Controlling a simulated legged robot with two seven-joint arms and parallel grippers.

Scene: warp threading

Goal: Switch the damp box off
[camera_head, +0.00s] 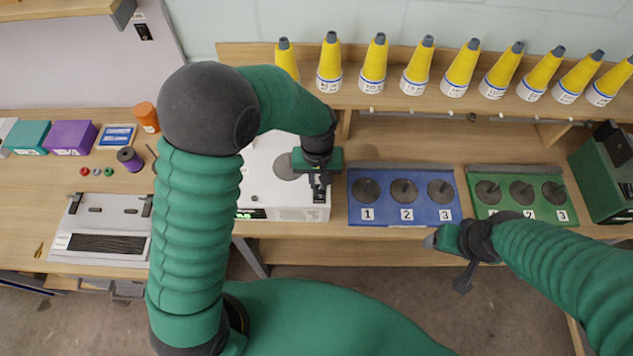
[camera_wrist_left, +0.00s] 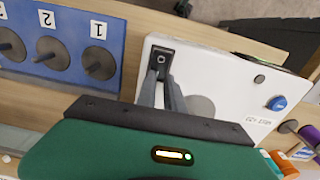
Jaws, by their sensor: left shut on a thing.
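The white damp box (camera_head: 262,195) stands on the bench, partly hidden behind my left arm in the head view; it also shows in the left wrist view (camera_wrist_left: 215,70). A green-lit display (camera_head: 250,214) is on its front edge. Its black switch plate (camera_wrist_left: 161,58) is near one corner of the top. My left gripper (camera_head: 318,186) is over that corner, with its fingers (camera_wrist_left: 163,82) at the switch and shut on it. The fingers hide part of the switch, so its position cannot be told. My right gripper (camera_head: 447,242) hangs in front of the bench, away from the box; its jaw opening is unclear.
A blue board (camera_head: 385,214) with numbered spindles is right of the box, and a green board (camera_head: 500,208) lies beyond it. Yellow cones (camera_head: 374,62) line the shelf above. A grey tray (camera_head: 75,215) and coloured boxes (camera_head: 72,138) are on the left.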

